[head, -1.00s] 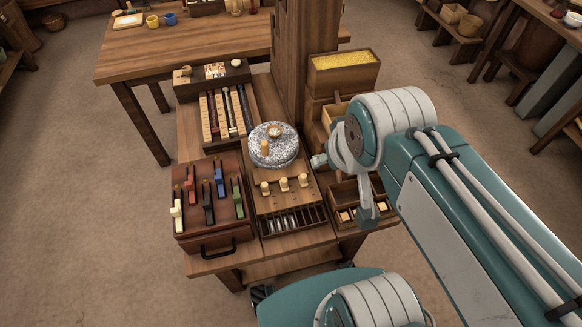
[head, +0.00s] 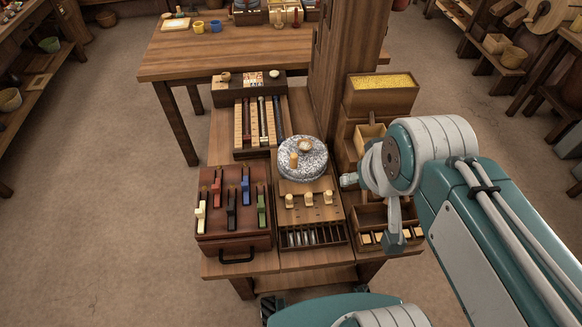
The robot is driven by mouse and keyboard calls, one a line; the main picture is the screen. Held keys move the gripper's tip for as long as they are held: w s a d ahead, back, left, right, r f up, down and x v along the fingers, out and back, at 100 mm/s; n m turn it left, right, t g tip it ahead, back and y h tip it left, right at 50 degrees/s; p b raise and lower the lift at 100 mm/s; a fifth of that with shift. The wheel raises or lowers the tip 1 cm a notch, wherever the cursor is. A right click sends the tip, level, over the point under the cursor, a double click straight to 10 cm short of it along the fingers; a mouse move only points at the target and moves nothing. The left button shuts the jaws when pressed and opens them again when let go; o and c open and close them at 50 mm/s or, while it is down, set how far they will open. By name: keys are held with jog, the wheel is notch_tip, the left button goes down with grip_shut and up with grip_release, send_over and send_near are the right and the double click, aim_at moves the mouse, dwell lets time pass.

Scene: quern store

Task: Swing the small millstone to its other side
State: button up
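The small millstone (head: 315,165) is a round, speckled grey stone lying flat on a wooden block in the middle of the bench in the head view. A short upright wooden peg (head: 294,160) stands on its left part, and a small pale round piece (head: 305,146) sits near its top centre. My arm comes in from the right, with its wrist just right of the stone and apart from it in the picture. The narrow grey end part of my gripper (head: 394,238) hangs below the wrist, over the small compartments. Its fingers cannot be made out, and I see nothing held.
A brown box with coloured sliders (head: 235,226) stands left of the stone. Wooden pegs (head: 308,199) stand in front, with a slotted rack (head: 312,236) below. A thick post (head: 347,85) and a yellow-filled bin (head: 381,93) rise behind. A larger table (head: 225,62) stands at the back.

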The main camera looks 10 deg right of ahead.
jog(key=w+a+n+g, duration=0.1)
jog(key=w+g, duration=0.1)
jog(key=w, duration=0.7)
jog(key=n+g, duration=0.4)
jog(key=n, duration=0.1)
send_over(294, 161)
jog(key=w, duration=0.1)
notch_tip(294, 161, down, 22)
jog(key=shift+r, duration=0.1)
jog(key=shift+w+f, duration=0.15)
jog(key=shift+f, duration=0.4)
notch_tip(294, 161, down, 11)
jog(key=shift+r, duration=0.2)
grip_shut()
